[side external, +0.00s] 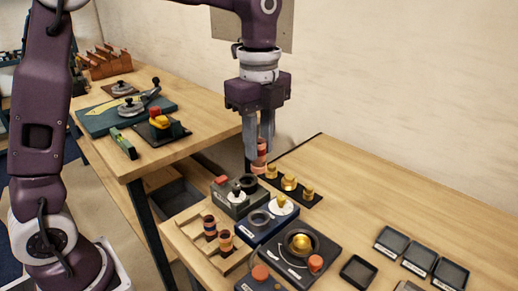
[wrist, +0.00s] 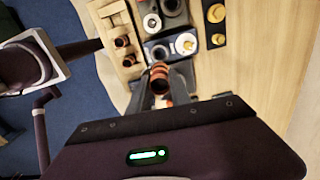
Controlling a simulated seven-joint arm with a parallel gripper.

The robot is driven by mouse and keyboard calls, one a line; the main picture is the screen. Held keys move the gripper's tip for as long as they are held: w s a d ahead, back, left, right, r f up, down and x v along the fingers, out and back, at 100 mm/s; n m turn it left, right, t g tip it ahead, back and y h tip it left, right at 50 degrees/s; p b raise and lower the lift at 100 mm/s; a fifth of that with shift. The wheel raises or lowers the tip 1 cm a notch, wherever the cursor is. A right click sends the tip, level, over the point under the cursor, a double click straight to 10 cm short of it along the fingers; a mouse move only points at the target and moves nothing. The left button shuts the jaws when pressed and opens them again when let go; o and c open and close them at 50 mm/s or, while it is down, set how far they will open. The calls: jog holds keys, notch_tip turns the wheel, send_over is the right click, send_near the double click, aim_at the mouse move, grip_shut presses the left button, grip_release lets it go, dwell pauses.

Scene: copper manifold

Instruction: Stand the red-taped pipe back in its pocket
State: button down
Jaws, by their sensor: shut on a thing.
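My gripper (side external: 259,148) is shut on a copper pipe (side external: 261,160) with a reddish band, held upright between the fingertips. In the wrist view the pipe (wrist: 159,74) shows its open round end between the fingers. In the side view the pipe is near the back of the bench fixtures, close to the brass fittings; its exact height is hard to tell. A wooden rack (side external: 190,236) stands at the bench's left edge, also in the wrist view (wrist: 113,9). Two copper pipes with dark bands, one (side external: 210,227) and another (side external: 226,241), stand in it. The rack's other pockets are hard to make out.
A grey fixture (side external: 228,207), a dark blue fixture (side external: 262,233) and a black unit with a brass knob (side external: 301,243) stand right of the rack. Brass fittings (side external: 289,183) line a dark strip behind. Small black trays (side external: 391,242) lie right. The back-right bench is clear.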

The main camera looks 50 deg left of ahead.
jog(key=shift+s+a+f+n, duration=0.75)
jog(key=shift+s+a+f, duration=1.05)
jog(key=shift+f, duration=0.85)
jog(key=shift+s+a+f+n, duration=0.7)
jog(key=shift+s+a+f, duration=0.6)
jog(key=shift+a+f, duration=1.15)
jog(key=shift+s+a+f+n, duration=0.75)
jog(key=shift+s+a+f, duration=0.9)
jog(key=shift+f, duration=1.25)
jog(key=shift+w+f, duration=0.1)
jog(key=shift+f, duration=1.15)
jog(key=c, duration=1.1)
grip_release()
jog(key=o, duration=0.4)
